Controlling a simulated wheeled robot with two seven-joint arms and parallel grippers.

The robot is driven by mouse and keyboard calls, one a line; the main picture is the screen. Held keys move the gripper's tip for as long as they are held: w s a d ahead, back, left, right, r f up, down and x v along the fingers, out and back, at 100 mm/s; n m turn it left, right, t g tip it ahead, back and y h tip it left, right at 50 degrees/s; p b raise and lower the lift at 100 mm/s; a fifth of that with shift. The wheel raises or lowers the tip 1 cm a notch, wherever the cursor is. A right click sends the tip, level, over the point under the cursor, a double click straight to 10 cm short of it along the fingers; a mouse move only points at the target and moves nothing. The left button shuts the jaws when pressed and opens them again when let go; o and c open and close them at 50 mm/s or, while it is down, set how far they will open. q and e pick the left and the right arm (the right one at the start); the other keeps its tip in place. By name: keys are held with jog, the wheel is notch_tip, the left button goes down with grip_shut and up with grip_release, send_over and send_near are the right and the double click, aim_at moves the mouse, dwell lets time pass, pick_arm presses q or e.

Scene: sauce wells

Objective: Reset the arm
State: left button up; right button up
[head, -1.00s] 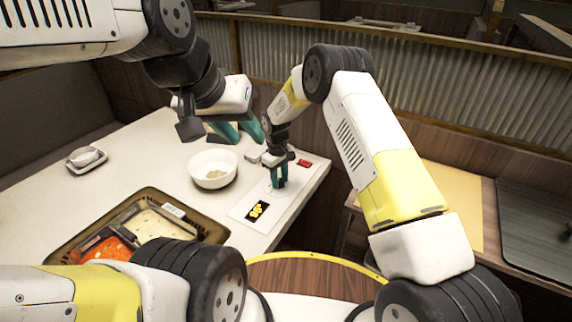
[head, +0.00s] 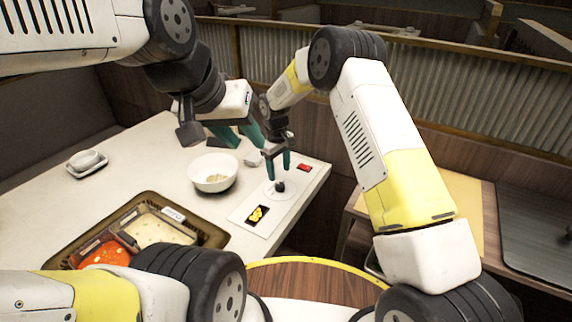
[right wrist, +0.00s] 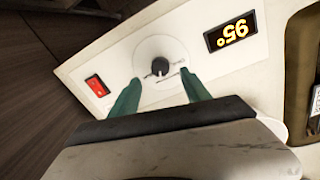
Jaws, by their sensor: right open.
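A black dial knob (head: 280,187) sits on a round white plate of a white control panel (head: 248,228) on the table. In the right wrist view the knob (right wrist: 160,66) stands free. My right gripper (head: 280,170) is above the knob with its teal fingers apart. In the right wrist view my right gripper (right wrist: 160,92) shows a finger on each side below the knob, with nothing between them. My left gripper (head: 240,138) is above the far part of the table, behind the white bowl, its two teal fingers spread and no object seen between them.
A lit display (right wrist: 231,32) reads 95°, upside down, with a red switch (right wrist: 97,86) on the same panel. A white bowl (head: 213,184) holds something pale. A brown tray (head: 205,228) carries orange and cream sauce wells. A small white dish (head: 87,160) stands at left.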

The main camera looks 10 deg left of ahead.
jog(key=shift+r, duration=0.6)
jog(key=shift+r, duration=0.25)
jog(key=s+d+r+m+t+y, duration=0.1)
jog(key=s+d+r+m, duration=0.3)
jog(key=d+r, duration=0.7)
jog(key=s+d+r+m+t+y, duration=0.15)
jog(key=s+d+r, duration=0.45)
jog(key=r, duration=0.8)
jog(key=s+d+r+m+t, duration=0.1)
jog(key=s+d, duration=0.4)
jog(key=s, duration=0.5)
jog(key=s+d+r+m+t, duration=0.2)
jog(key=s+d+r+m, duration=0.1)
jog(key=s, duration=0.8)
jog(key=shift+s+d+r+m, duration=0.35)
jog(key=shift+d+r, duration=0.1)
jog(key=shift+d, duration=0.75)
